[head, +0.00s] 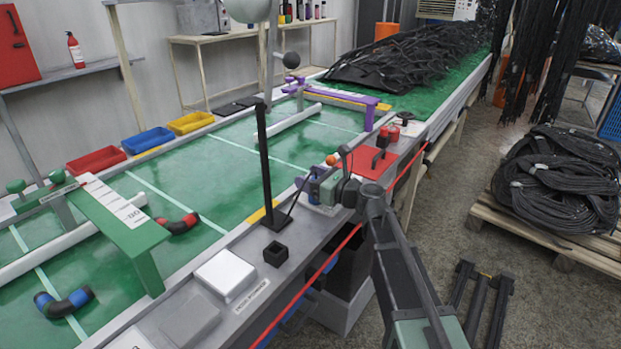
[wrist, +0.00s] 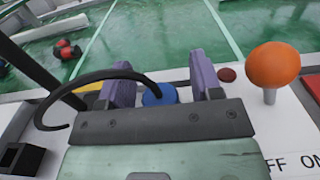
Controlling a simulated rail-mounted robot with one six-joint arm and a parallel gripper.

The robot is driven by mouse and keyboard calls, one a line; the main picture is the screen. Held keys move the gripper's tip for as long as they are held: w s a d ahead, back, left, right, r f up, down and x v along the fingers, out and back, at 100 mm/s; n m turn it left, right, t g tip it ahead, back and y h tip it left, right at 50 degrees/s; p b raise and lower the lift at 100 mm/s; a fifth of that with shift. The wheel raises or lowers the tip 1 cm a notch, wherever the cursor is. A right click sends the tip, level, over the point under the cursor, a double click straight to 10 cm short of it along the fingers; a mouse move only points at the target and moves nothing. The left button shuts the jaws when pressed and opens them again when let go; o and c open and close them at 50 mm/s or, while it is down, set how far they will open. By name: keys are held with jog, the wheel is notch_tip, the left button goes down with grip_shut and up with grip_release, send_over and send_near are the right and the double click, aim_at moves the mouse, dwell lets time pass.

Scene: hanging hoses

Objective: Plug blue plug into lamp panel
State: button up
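The blue plug (wrist: 158,95) shows in the wrist view as a blue round piece between and beyond the purple fingers of my gripper (wrist: 162,85). A black cable (wrist: 98,75) arches over to it from the left. Small gaps show on both sides of the plug, so the fingers look open around or above it, not clamped. In the head view my gripper (head: 308,188) is low over the bench edge, right of the black post (head: 264,160); the plug is not clear there. No part is clearly marked as the lamp panel.
An orange knob (wrist: 273,65) stands on a white plate marked OFF and ON, close right of my gripper. A black square socket (head: 275,253) and a white box (head: 225,274) lie left along the bench. A red pad (head: 372,160) lies beyond.

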jog(key=v, duration=1)
jog(key=shift+s+d, duration=0.3)
